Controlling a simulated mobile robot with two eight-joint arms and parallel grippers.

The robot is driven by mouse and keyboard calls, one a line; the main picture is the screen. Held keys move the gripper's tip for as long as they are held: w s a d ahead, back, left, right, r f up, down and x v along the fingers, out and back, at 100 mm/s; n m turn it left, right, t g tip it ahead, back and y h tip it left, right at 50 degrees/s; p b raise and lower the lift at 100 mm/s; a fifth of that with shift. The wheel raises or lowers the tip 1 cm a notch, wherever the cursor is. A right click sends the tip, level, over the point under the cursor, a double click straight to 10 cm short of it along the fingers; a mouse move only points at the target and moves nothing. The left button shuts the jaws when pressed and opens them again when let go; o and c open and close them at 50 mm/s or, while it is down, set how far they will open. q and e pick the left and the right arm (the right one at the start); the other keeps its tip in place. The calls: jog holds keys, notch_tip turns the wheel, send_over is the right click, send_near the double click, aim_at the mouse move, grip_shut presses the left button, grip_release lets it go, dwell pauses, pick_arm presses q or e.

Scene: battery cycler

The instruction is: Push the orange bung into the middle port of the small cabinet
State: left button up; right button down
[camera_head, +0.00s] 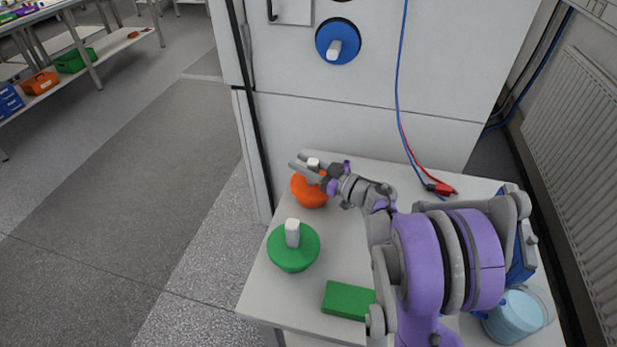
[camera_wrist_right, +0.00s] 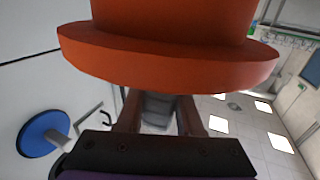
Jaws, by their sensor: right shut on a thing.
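The orange bung (camera_head: 310,193) is at the back left of the white table, with a pale handle on top. My right gripper (camera_head: 307,163) is shut on that handle. In the right wrist view the bung (camera_wrist_right: 168,68) fills the upper middle, its pale handle (camera_wrist_right: 157,108) between the fingers. I cannot tell whether the bung touches the table. The white cabinet (camera_head: 350,92) stands behind the table. A blue bung (camera_head: 330,52) sits in one of its ports; it also shows in the right wrist view (camera_wrist_right: 38,135). A dark port (camera_head: 342,1) is cut off at the top edge. My left gripper is out of view.
A green bung (camera_head: 292,252) with a pale handle stands at the table's front left. A green block (camera_head: 347,300) lies near the front edge. A red clip (camera_head: 442,189) on red and blue cables lies at the back right. A clear blue container (camera_head: 516,316) is front right.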

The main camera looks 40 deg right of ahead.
notch_tip(320, 180, up, 11)
jog(key=p, duration=0.3)
notch_tip(320, 180, up, 4)
jog(key=p, duration=0.3)
send_over(303, 178)
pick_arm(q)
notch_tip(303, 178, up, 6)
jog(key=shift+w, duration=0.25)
pick_arm(e)
jog(key=shift+w, duration=0.1)
